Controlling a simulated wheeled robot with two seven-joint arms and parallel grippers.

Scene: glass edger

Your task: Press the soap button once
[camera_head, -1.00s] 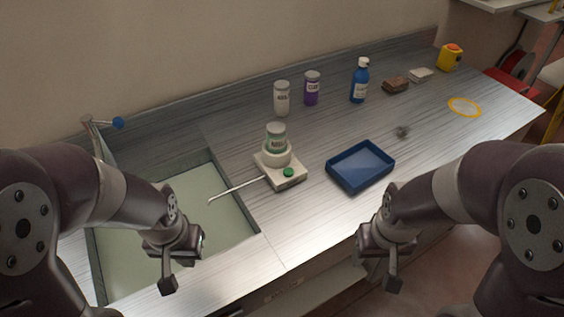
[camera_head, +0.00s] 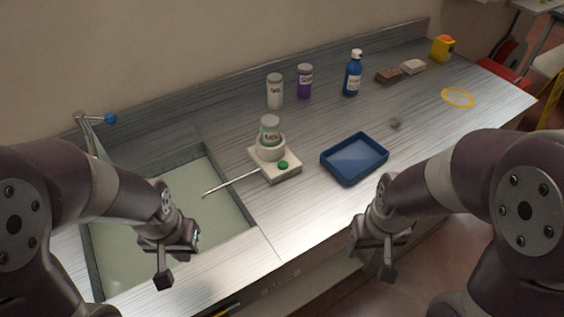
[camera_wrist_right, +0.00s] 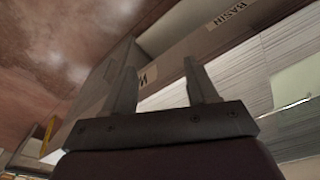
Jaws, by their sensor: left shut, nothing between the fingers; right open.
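The soap dispenser (camera_head: 262,160) is a cream base on the counter right of the basin. It has a green button (camera_head: 283,165) on its top, a jar with a green label (camera_head: 270,131) set upright in it, and a thin spout (camera_head: 231,183) reaching over the basin. My left gripper (camera_head: 162,277) is shut and empty, in front of the basin and apart from the dispenser. My right gripper (camera_head: 386,270) is in front of the counter, below the blue tray. In the right wrist view it is open and empty (camera_wrist_right: 160,85). Nothing covers the button.
A blue tray (camera_head: 329,173) stands right of the dispenser. Behind are a white jar (camera_head: 275,92), a purple jar (camera_head: 305,82) and a blue bottle (camera_head: 352,76). The basin (camera_head: 222,222) has a blue-knobbed tap (camera_head: 110,118). A yellow ring (camera_head: 458,98) lies at right.

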